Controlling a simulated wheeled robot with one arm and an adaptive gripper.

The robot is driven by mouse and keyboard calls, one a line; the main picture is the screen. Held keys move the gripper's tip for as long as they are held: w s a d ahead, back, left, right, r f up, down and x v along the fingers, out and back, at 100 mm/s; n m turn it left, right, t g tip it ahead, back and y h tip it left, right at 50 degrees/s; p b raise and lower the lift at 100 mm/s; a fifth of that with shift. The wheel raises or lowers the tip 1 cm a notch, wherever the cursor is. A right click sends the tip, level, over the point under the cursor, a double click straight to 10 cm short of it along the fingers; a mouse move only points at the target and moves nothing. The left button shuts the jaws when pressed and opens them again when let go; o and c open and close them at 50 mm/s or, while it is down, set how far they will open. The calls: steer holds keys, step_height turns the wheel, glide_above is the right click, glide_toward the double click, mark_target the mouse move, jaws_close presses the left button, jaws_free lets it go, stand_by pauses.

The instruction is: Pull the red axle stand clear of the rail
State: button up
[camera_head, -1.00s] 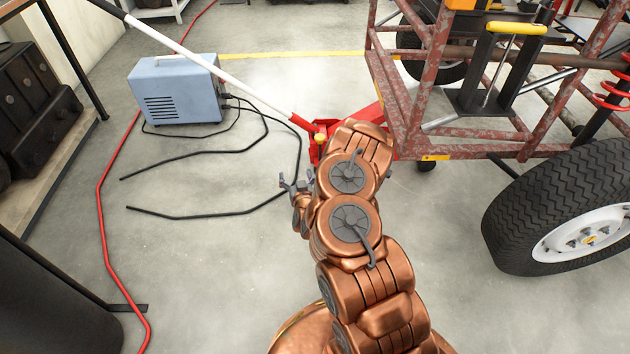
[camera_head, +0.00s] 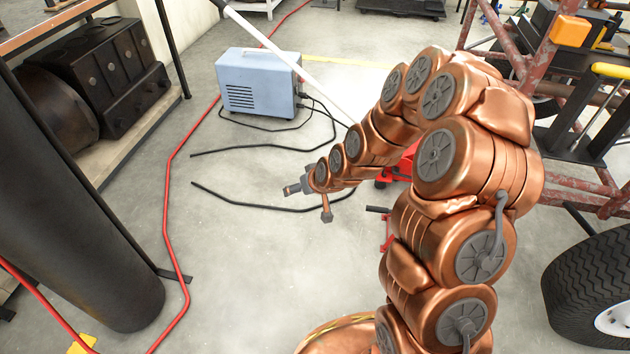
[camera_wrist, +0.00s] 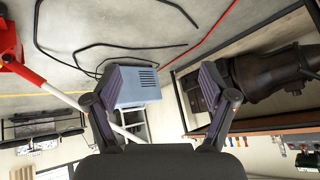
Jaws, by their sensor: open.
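A small red frame low on the floor (camera_head: 388,232), perhaps part of the red axle stand, shows beside my arm in the head view. My arm hides the rest, so I cannot tell its shape or its distance from the rail. The rusty red chassis frame (camera_head: 574,182) is at the right, partly behind my arm. My gripper (camera_head: 290,189) is left of the red frame, above the floor, pointing left. In the wrist view my gripper (camera_wrist: 160,75) is open and empty, its fingers wide apart.
A red floor jack (camera_head: 398,166) with a long white handle (camera_head: 290,70) stands behind my arm. A blue-grey box (camera_head: 258,84) with black cables is at the back. A red hose (camera_head: 168,190) and black cylinder (camera_head: 85,220) are left. A tyre (camera_head: 580,290) stands right.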

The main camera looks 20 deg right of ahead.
steer(key=s+d+r+g+h, duration=0.1)
steer(key=s+r+g, duration=0.2)
steer(key=s, duration=1)
steer(key=s+d+r+g+h, duration=0.1)
steer(key=s+r+g, duration=0.3)
steer(key=s+r, duration=0.5)
steer(key=s+d+r+m+g+h, duration=0.1)
steer(key=s+r+g, duration=0.2)
steer(key=s, duration=1.5)
step_height(320, 180, up, 3)
steer(key=shift+s+r+g, duration=0.1)
steer(key=shift+s+g, duration=0.2)
